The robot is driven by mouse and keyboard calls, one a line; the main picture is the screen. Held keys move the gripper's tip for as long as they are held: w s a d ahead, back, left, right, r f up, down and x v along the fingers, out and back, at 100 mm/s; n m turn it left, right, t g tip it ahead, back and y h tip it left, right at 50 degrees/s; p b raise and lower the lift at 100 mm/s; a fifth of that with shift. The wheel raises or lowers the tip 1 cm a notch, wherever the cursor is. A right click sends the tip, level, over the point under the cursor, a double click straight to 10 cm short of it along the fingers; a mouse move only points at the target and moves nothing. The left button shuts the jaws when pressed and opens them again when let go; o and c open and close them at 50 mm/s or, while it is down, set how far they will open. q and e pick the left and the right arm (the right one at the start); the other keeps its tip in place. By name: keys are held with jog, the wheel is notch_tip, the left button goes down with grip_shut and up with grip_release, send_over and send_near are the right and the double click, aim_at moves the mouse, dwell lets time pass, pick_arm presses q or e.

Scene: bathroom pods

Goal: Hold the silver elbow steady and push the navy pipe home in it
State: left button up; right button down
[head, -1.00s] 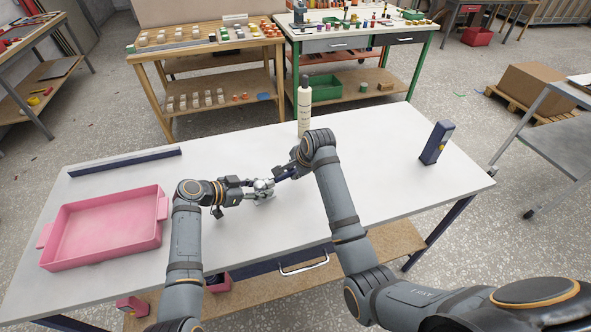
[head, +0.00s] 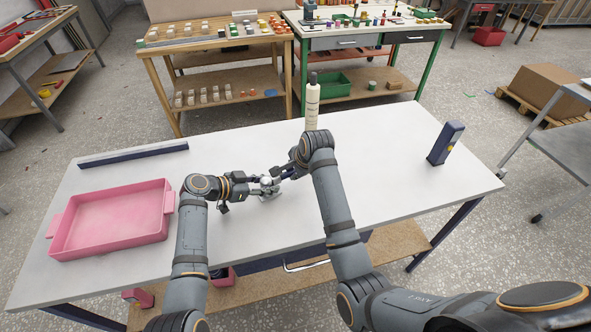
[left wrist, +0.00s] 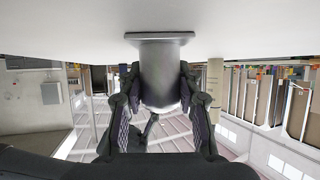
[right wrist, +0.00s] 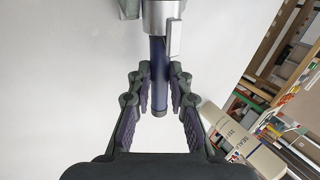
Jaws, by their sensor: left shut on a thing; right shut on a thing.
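The silver elbow (head: 268,182) is on the middle of the white table. My left gripper (head: 254,186) is shut on it from the left. In the left wrist view the elbow (left wrist: 160,75) fills the space between the fingers (left wrist: 162,110), with its flat base plate against the table. The navy pipe (right wrist: 160,62) is in my right gripper (right wrist: 158,95), shut around it; in the head view that gripper (head: 287,170) is just right of the elbow. One pipe end meets the elbow's silver socket (right wrist: 160,18), lined up with it. How deep it sits is hidden.
A pink tray (head: 112,247) lies at the left of the table (head: 400,185), with a navy bar (head: 133,155) behind it. A cream bottle (head: 312,105) stands behind my right wrist. A navy block (head: 446,143) stands at the right. The table is clear between.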

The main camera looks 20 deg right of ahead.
jog(key=shift+s+a, duration=0.1)
jog(key=shift+a, duration=0.15)
jog(key=c, duration=1.2)
grip_release()
jog(key=shift+o, duration=0.2)
jog(key=shift+r, duration=0.15)
jog(key=v, duration=1.1)
jog(key=shift+s+r, duration=0.25)
jog(key=shift+r, duration=0.1)
pick_arm(q)
jog(key=o, duration=1)
jog(key=shift+o, duration=0.2)
